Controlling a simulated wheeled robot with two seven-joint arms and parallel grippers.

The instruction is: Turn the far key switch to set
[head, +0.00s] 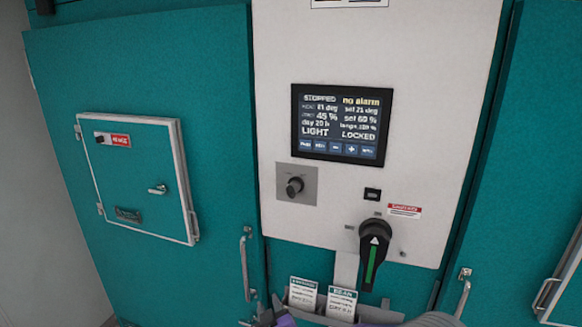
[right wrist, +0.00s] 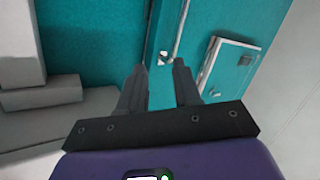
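The chamber's pale control panel (head: 420,110) faces me in the head view. A round dark knob (head: 294,187) sits on a square grey plate at its left; I cannot tell for sure whether this is the far key switch. A large black rotary handle (head: 374,252) with a green stripe sits lower right, pointing nearly upright. The screen (head: 341,124) reads STOPPED, no alarm, LIGHT and LOCKED. My right gripper (right wrist: 160,75) is open and empty in the right wrist view, its fingers apart before teal doors. My left gripper is not clearly seen.
A small white-framed hatch (head: 135,180) is on the teal door at left, and a white-edged hatch also shows in the right wrist view (right wrist: 225,68). A vertical door handle (head: 246,262) sticks out beside the panel. Two cards (head: 341,303) stand below it. Grey blocks (right wrist: 40,95) are at left.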

